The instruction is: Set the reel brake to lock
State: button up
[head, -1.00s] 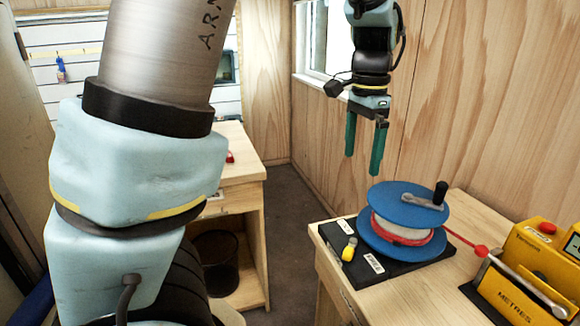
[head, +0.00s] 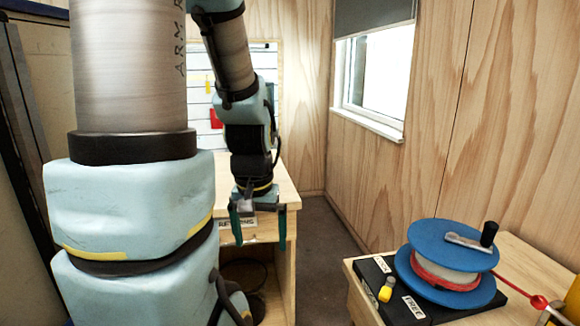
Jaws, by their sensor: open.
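The reel (head: 450,256) has blue flanges with red line wound between them and a crank with a black handle on top. It sits on a black base plate (head: 400,313) at the right in the head view. A small yellow brake lever (head: 386,290) stands on the plate's left side, between a white label (head: 380,264), too small to read surely, and a label reading FREE (head: 414,307). I cannot tell which setting it is at. My gripper (head: 259,229) is open and empty, pointing down, well left of the reel and apart from it.
The reel's wooden bench (head: 358,296) carries a yellow device (head: 573,300) at the right edge, with the red line running towards it. Another wooden bench (head: 285,190) with a RETURNS label stands behind my gripper. Floor shows between the benches.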

jog(key=shift+s+a+f, duration=0.1)
jog(key=shift+s+a, duration=0.1)
jog(key=shift+a, duration=0.1)
